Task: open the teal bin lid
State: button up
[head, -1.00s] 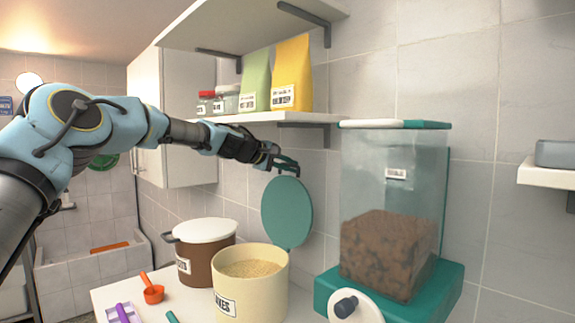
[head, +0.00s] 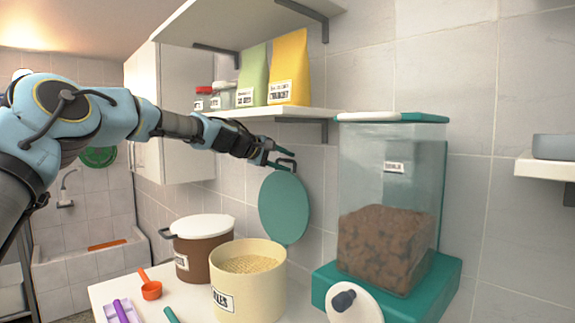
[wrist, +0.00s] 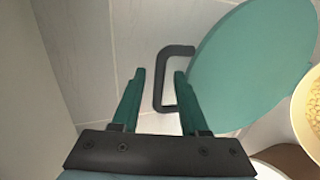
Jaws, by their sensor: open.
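The teal lid (head: 284,207) stands upright at the back of the cream bin (head: 262,296), whose mouth is uncovered and shows pale grain-like contents. The lid's dark loop handle (head: 287,163) is at its upper edge. My gripper (head: 284,156) is open beside the handle, at about its height. In the wrist view, the two teal fingers (wrist: 158,78) are apart with nothing clamped between them. The handle (wrist: 161,82) shows between and beyond them, partly behind the right finger. The lid (wrist: 250,65) fills the right of that view. I cannot tell whether a finger touches the handle.
A brown bin with a white lid (head: 203,224) stands left of the cream bin. A clear dispenser (head: 392,185) of brown kibble on a teal base is to the right. A shelf (head: 300,113) with bags and jars is just above my gripper. An orange scoop (head: 151,290) lies at front left.

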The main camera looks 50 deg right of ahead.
jog(key=b+v, duration=0.4)
jog(key=v, duration=0.5)
jog(key=shift+a, duration=0.35)
jog(key=w+a+f+m+t+y, duration=0.1)
jog(key=w+a+f+t+y, duration=0.2)
jog(key=a+f, duration=1.05)
jog(key=w+a+f+t+y, duration=0.1)
jog(key=w+a+f+y, duration=0.35)
jog(key=a+f, duration=0.85)
jog(key=s+a+f+y, duration=0.2)
jog(key=s+a, duration=0.3)
jog(key=a, duration=0.6)
jog(key=s+a+f+g+y, duration=0.1)
jog(key=s+a, duration=0.3)
jog(key=a, duration=0.7)
jog(key=s+a+f+y, duration=0.3)
jog(key=s+a+f, duration=0.1)
jog(key=a, duration=0.8)
jog(key=shift+s+g, duration=0.3)
jog(key=shift+s, duration=0.5)
